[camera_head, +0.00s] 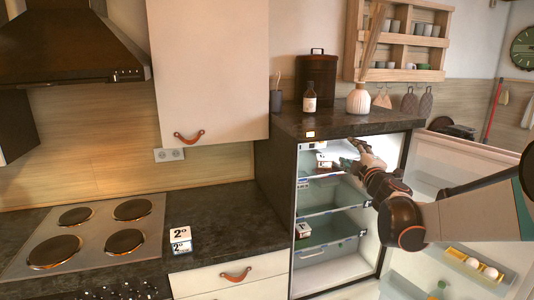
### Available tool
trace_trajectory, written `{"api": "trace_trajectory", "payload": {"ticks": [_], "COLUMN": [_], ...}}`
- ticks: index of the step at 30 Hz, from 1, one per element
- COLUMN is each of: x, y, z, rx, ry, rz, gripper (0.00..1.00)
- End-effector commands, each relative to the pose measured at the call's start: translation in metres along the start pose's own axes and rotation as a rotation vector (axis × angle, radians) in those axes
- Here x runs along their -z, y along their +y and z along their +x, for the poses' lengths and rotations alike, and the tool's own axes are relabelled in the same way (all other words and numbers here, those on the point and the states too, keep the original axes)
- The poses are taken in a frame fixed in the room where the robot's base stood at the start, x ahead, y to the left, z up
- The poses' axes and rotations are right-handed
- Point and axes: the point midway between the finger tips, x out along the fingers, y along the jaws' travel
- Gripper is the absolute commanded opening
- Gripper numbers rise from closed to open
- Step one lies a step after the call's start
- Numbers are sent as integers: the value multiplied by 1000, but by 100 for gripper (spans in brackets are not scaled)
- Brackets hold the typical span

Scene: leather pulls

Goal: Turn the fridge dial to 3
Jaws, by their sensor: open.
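The fridge (297,215) stands open at the right, its lit interior showing shelves and drawers. My gripper (348,155) reaches from the right into the upper part of the fridge, and it is open. A small light-coloured box-like part with dark marks (323,160) is inside, just left of my gripper, with a gap between them. I cannot tell whether this is the dial, and no number can be read. My gripper and wrist hide part of the top shelf.
The open fridge door (455,165) spreads to the right behind my arm, with eggs (472,262) in its lower rack. A counter (365,124) with a bottle (310,98) and vase (359,99) lies above the fridge. The hob (90,235) is at left.

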Motion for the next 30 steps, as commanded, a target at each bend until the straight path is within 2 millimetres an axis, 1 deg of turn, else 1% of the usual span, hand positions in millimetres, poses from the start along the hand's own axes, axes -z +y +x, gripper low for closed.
{"api": "trace_trajectory", "payload": {"ticks": [1,3,5,7,11,12,14,15,17,18,20,21,23,24,26,27,30], "x": [1,-1,-4,-7,-12,-14,-15,-15,-15,-14,-12,-10,-6,-2,4,8,22], "y": [9,20,28,32,31,28,21,15,5,-3,-17,-27,-44,-56,-74,-87,-118], "z": [-12,-30,-47,-69,-113,-128,-150,-165,-189,-205,-229,-246,-271,-288,-314,-332,-373], "rx": [-7,-14,-16,-13,9,20,40,57,85,106,141,167,210,241,291,327,418], "ry": [-33,-92,-146,-208,-322,-357,-408,-442,-491,-524,-572,-603,-648,-679,-722,-750,-812], "rz": [43,116,183,261,408,452,519,564,630,673,737,780,842,882,941,980,1066], "gripper": [50,50,50,50,50,50,50,50,50,50,50,50,50,50,50,50,50]}}
